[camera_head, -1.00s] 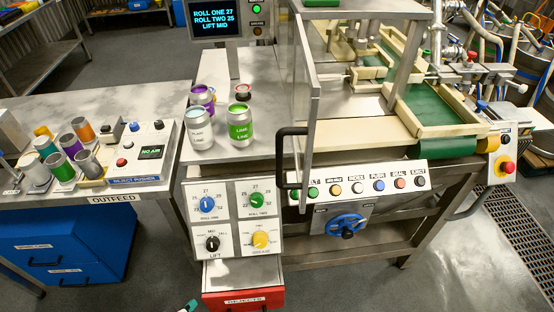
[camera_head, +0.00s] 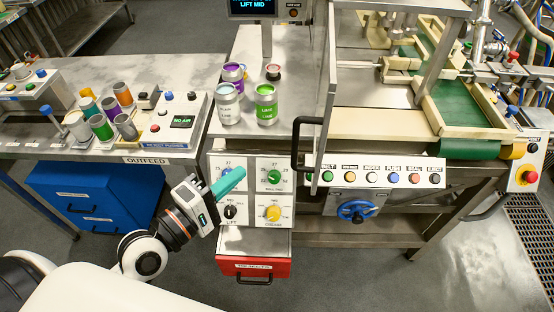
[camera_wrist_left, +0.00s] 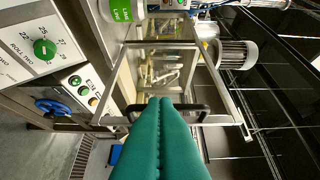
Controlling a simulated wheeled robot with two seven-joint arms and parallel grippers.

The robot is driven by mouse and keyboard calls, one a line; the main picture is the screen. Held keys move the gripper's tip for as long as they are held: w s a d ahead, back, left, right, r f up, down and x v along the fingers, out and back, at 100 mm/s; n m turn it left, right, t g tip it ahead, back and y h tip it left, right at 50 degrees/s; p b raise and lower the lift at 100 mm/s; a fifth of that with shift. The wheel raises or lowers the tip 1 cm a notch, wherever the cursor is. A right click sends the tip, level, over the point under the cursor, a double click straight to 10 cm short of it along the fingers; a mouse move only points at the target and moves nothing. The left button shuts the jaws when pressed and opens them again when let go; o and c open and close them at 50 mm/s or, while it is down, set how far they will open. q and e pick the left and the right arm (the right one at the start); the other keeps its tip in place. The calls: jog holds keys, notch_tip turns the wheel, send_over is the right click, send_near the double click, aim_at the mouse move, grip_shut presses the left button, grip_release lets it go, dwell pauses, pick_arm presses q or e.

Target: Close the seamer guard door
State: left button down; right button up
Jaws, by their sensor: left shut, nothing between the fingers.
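The seamer guard door (camera_head: 328,85) stands swung out from the machine, nearly edge-on in the head view. Its black handle (camera_head: 295,150) is on the left face. My left gripper (camera_head: 242,173), with teal fingers, is in front of the dial panel, left of the handle and apart from it in the head view. Its fingers are shut and empty. In the left wrist view the fingertips (camera_wrist_left: 162,100) point at the door frame (camera_wrist_left: 222,124) and cover the middle of the handle (camera_wrist_left: 204,109). Contact cannot be told. My right gripper is not in view.
The dial panel (camera_head: 251,191) and open red drawer (camera_head: 252,265) are near my left gripper. Several cans, including a green one (camera_head: 266,105), stand on the bench behind. The button strip (camera_head: 380,175) runs right of the door.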

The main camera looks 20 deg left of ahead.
pick_arm(q)
jog(key=w+d+p, duration=0.3)
jog(key=w+d, duration=0.3)
jog(key=w, duration=0.1)
jog(key=shift+w+d, duration=0.15)
jog(key=shift+w, duration=0.05)
jog(key=shift+f, duration=0.1)
